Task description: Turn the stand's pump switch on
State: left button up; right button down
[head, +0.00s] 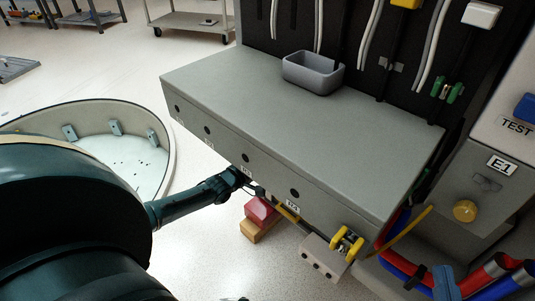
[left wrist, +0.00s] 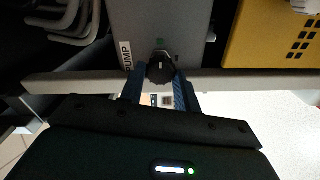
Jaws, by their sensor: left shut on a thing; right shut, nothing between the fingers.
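The pump switch is a round black knob (left wrist: 160,68) on a grey panel (left wrist: 150,25), beside a PUMP label (left wrist: 126,56) in the left wrist view. My left gripper (left wrist: 158,80) has its two blue fingers on either side of the knob and is shut on it. I cannot read which way the knob points. In the head view my left arm reaches to the front of the grey stand (head: 300,120); its fingers and the knob are hidden there.
A grey bin (head: 312,75) sits on the stand's top. Red and blue hoses (head: 395,263) and a TEST panel with a yellow knob (head: 465,210) are at the right. A yellow box (left wrist: 270,35) is right of the switch panel.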

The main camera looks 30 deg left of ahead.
jog(key=shift+r, duration=0.15)
dwell(0.4)
pick_arm(q)
jog(key=o, duration=1)
pick_arm(e)
jog(key=shift+w, duration=0.1)
pick_arm(q)
jog(key=shift+s, duration=0.1)
pick_arm(e)
jog(key=shift+r, duration=0.1)
pick_arm(q)
jog(key=shift+s+a+p, duration=0.4)
jog(key=shift+s+p, duration=0.35)
jog(key=shift+s, duration=1.4)
jog(key=shift+s+a+p, duration=0.35)
jog(key=shift+s+p, duration=0.35)
jog(key=shift+s, duration=1.4)
jog(key=shift+s+a+p, duration=0.4)
jog(key=shift+s+p, duration=0.35)
jog(key=shift+s, duration=1.4)
pick_arm(e)
jog(key=shift+d+f+g+h, duration=0.25)
jog(key=shift+d+g+h, duration=0.25)
jog(key=shift+d+h, duration=0.1)
jog(key=shift+a+r, duration=0.15)
jog(key=shift+r, duration=0.1)
jog(key=shift+s, duration=0.2)
